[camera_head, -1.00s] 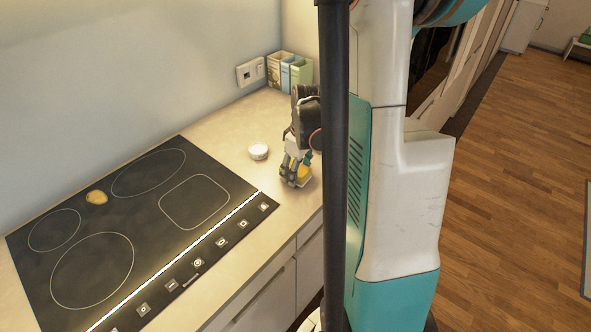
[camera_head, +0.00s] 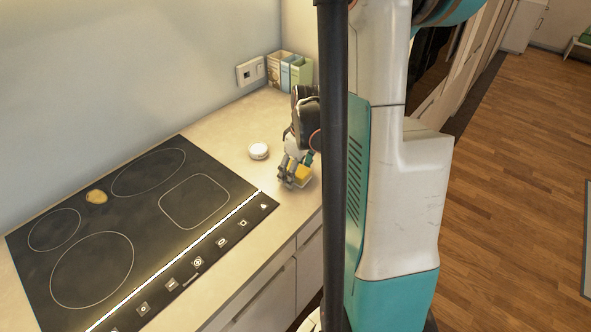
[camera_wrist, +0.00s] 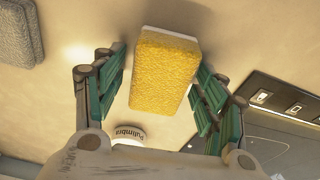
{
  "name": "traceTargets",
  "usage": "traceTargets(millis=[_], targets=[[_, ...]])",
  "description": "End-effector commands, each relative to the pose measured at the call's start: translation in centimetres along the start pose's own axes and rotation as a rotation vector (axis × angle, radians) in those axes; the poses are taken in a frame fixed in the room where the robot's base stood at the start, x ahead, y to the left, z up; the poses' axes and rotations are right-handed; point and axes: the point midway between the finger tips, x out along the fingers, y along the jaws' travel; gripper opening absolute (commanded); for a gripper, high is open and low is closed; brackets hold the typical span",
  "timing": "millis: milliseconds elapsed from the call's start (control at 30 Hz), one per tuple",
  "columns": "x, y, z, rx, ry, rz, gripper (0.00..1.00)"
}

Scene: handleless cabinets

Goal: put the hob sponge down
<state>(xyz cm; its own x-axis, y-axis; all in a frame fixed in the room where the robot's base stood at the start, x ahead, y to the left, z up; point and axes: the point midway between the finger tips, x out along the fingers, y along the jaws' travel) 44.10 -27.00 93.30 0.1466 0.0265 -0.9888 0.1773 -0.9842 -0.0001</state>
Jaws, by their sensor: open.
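The hob sponge (camera_wrist: 164,72), yellow with a pale layer along one edge, lies on the beige counter (camera_head: 233,133) to the right of the hob. In the wrist view it is between the two green-padded fingers of my gripper (camera_wrist: 160,92), with a gap visible on each side. The fingers are open. In the head view my gripper (camera_head: 290,172) is low over the counter, and the sponge (camera_head: 299,173) shows partly behind its fingers.
The black hob (camera_head: 140,225) fills the left, with a yellowish round item (camera_head: 97,196) on it. A white round container (camera_head: 258,151) stands near my gripper. Boxes (camera_head: 290,70) stand at the back. A grey pad (camera_wrist: 18,32) lies on the counter.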

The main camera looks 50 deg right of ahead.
Motion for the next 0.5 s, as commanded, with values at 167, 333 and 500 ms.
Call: traceTargets(millis=[167,333,500], targets=[[-3.8,-0.1,-0.2,-0.001,0.000,0.000,0.66],[-7.6,-0.4,-0.4,0.000,0.000,0.000,0.66],[-10.9,-0.4,-0.4,0.000,0.000,0.000,0.66]])
